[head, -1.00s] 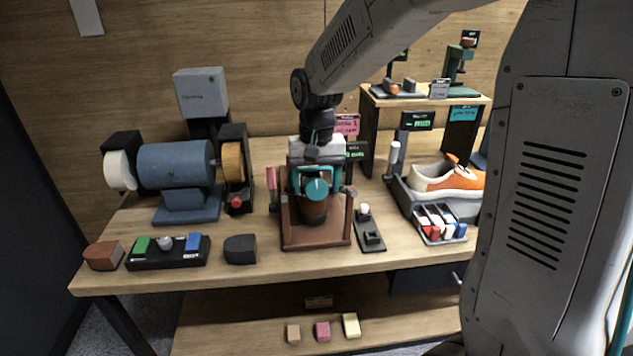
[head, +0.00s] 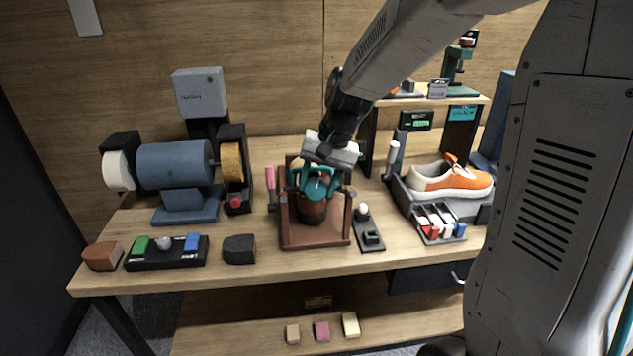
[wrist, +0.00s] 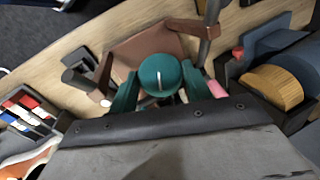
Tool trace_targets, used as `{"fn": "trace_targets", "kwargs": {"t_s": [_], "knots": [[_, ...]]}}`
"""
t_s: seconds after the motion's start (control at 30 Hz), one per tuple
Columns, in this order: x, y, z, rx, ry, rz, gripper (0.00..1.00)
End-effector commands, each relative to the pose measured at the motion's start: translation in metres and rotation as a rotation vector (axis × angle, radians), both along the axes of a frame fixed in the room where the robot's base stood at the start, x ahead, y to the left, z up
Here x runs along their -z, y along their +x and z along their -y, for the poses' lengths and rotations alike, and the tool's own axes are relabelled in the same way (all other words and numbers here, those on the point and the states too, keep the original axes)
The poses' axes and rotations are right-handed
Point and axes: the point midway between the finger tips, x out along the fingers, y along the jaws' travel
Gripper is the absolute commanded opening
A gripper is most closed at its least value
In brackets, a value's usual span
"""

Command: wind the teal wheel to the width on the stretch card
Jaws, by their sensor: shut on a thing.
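The teal wheel (head: 317,188) sits at the upper part of a brown stretcher stand (head: 316,238), above a dark brown rounded piece (head: 312,211). In the wrist view the wheel (wrist: 160,76) is a round teal knob with a pale line, pointing nearly straight up and down. My gripper (head: 317,178) has teal fingers, one on each side of the wheel, and is shut on it. It leans in from the upper right. The stretch card is hidden behind my arm in the head view.
A blue grinder (head: 176,165) with a tan wheel stands left. An orange sneaker (head: 449,178) rests on a stand at the right, behind a tray of small bottles (head: 438,222).

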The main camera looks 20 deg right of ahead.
Motion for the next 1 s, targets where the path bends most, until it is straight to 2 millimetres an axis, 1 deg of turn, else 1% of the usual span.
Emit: {"fn": "trace_targets", "kwargs": {"t_s": [0.2, 0.5, 1.0], "knots": [[0.0008, -0.0017, 0.0037, 0.09, 0.131, 0.043, 0.26], [0.002, -0.0028, 0.0047, 0.167, 0.252, 0.081, 0.26], [0.0021, -0.0029, 0.0046, 0.191, 0.292, 0.095, 0.26]]}}
